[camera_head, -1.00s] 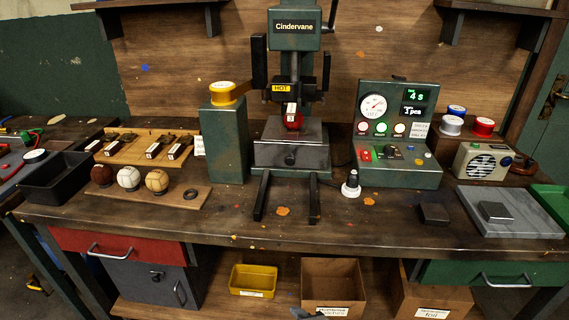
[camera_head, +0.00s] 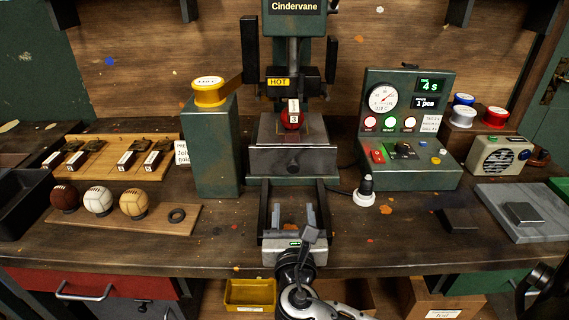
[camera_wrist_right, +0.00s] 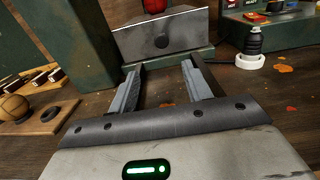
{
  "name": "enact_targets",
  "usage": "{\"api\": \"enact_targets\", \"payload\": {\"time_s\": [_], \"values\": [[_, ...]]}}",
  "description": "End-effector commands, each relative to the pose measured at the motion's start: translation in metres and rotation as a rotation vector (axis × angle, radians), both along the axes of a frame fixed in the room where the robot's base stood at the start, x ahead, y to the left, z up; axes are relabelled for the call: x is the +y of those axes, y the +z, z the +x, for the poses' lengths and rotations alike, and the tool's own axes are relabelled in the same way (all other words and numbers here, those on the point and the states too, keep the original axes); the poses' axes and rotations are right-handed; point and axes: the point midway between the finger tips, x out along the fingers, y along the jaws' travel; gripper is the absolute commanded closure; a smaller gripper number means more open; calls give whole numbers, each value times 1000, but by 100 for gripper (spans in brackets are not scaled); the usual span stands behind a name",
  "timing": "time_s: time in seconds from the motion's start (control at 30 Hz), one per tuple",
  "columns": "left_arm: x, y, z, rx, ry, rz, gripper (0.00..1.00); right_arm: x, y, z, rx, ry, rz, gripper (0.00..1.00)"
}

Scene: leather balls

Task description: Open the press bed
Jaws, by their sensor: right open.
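The green Cindervane press (camera_head: 292,60) stands at the back middle of the bench, with a yellow HOT label on its head. Its grey press bed (camera_head: 265,150) has a dark round knob (camera_head: 292,167) on the front. A red object with a white tag marked 3 (camera_head: 291,118) sits on the bed under the head. My left gripper is not in view.
A green post with a yellow roll (camera_head: 210,92) stands left of the press. Balls (camera_head: 98,201) rest on a wooden board at left. A control box (camera_head: 405,130) and a black-handled stamp (camera_head: 366,188) stand at right. Bare bench lies on both sides of my gripper.

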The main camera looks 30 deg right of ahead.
Motion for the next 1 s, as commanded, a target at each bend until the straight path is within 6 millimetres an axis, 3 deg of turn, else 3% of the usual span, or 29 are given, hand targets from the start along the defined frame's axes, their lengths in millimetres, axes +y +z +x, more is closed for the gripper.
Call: {"api": "enact_targets", "payload": {"time_s": [0.23,0.6,0.8,1.0], "values": [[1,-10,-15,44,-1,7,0,-27,3,43,-4,-3,-1,51],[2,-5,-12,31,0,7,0,-66,1,106,-2,-2,1,51],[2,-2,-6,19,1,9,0,-76,0,123,-1,-1,2,51],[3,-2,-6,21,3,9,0,-78,0,127,-1,0,3,51]]}}
